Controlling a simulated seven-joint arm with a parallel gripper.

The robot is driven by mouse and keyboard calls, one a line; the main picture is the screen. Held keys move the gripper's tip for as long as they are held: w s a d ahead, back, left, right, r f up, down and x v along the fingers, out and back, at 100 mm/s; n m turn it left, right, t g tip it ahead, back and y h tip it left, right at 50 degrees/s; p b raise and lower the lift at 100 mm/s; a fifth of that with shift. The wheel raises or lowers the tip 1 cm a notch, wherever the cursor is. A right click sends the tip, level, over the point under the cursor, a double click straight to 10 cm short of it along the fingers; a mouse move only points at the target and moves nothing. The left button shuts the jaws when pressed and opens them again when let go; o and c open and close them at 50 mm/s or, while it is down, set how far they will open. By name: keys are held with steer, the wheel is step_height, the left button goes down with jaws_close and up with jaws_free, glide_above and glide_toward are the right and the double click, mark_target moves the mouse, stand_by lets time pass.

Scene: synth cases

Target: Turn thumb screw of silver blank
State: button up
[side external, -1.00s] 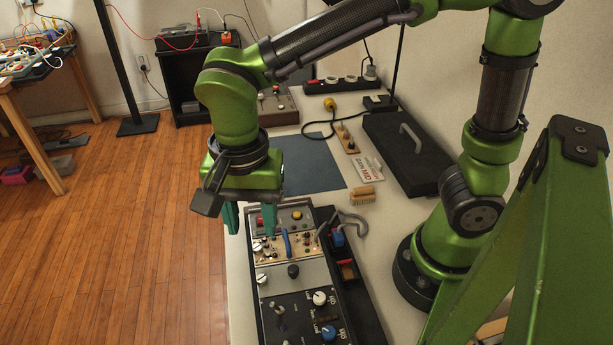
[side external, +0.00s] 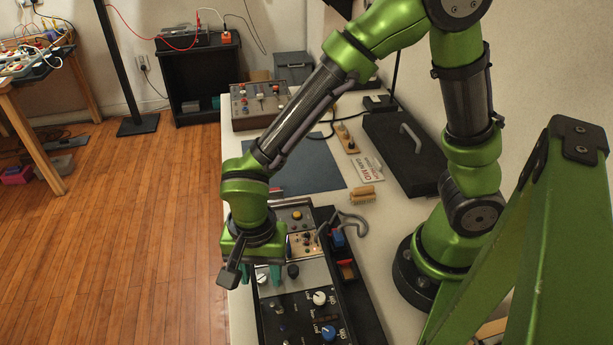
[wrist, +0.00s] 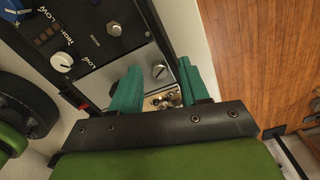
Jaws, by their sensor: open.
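The silver blank (wrist: 138,70) is a plain bright metal panel in the rack, between the black knob panel and a beige panel. It also shows in the side view (side external: 311,270), partly covered by my gripper. Its silver thumb screw (wrist: 159,71) has a slotted head and sits near the panel's end. My gripper (wrist: 158,82) is open with teal fingers, one on either side of the thumb screw in the wrist view. The gripper (side external: 263,278) is low over the rack's left edge in the side view. I cannot tell whether the fingers touch the screw.
The black panel (side external: 296,307) with white and blue knobs adjoins the blank. The beige panel (side external: 305,246) holds small knobs and jacks. A brush (side external: 362,196) and a blue mat (side external: 312,176) lie behind; the table's left edge is close.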

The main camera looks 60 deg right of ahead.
steer(key=shift+c, duration=0.3)
jaws_close()
